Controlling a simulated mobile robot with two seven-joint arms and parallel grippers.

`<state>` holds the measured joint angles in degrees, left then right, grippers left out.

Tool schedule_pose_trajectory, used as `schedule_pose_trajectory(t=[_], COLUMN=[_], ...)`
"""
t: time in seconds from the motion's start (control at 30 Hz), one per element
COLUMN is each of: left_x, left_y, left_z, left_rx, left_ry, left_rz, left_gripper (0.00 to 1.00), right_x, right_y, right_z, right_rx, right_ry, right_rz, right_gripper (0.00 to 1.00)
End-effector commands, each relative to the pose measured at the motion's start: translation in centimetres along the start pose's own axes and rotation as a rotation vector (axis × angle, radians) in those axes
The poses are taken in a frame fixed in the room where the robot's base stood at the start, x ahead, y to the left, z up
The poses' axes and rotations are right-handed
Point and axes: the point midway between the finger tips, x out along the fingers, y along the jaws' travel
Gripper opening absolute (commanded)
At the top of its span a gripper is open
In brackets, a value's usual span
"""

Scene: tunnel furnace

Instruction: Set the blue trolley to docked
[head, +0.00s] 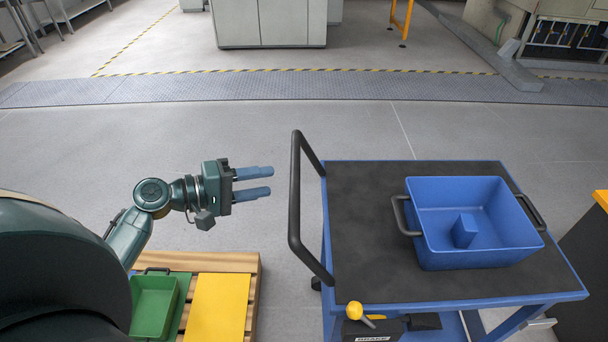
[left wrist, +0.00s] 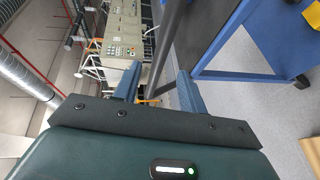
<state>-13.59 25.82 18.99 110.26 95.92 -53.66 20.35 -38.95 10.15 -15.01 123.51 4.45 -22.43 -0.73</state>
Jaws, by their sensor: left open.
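The blue trolley (head: 365,222) stands right of centre in the head view, with a dark top mat and a black push handle (head: 295,205) on its left side. A yellow-knobbed brake lever (head: 355,311) is at its near edge above a label reading BRAKE. My left gripper (head: 272,182) is open and empty, just left of the handle, its fingers pointing right at it. In the left wrist view the handle (left wrist: 170,45) passes beyond the fingers, and the trolley's blue frame (left wrist: 232,35) is at the right. My right gripper is not in view.
A blue bin (head: 440,255) holding a small blue block (head: 465,230) sits on the trolley. A wooden pallet (head: 225,262) with a green bin (head: 153,305) and a yellow panel (head: 218,308) is below my left arm. Open floor lies beyond, up to a grey strip (head: 250,88).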

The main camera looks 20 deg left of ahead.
Motion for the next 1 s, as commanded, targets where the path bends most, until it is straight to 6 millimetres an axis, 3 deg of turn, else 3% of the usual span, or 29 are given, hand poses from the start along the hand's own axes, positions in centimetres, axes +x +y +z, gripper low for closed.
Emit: schedule_pose_trajectory(t=[0.2, 0.43, 0.6, 0.9, 1.0], left_x=[4.8, 8.6, 9.9, 10.1, 10.1], left_y=[0.3, 0.1, 0.0, -0.1, -0.1], left_z=[-0.1, -0.1, 0.0, 0.0, 0.0], left_rx=[0.000, 0.000, 0.001, 0.002, 0.002], left_ry=[0.001, 0.002, 0.002, 0.002, 0.002], left_rz=[0.003, 0.000, -0.001, -0.002, -0.002], left_gripper=[0.41, 0.41, 0.41, 0.41, 0.34], right_x=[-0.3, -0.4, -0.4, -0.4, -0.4], right_y=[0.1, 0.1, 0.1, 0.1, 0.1], right_z=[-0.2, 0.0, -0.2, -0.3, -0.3], right_rx=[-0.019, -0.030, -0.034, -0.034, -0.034], right_ry=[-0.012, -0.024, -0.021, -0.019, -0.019], right_rz=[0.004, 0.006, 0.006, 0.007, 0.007], right_gripper=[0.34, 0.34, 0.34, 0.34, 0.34])
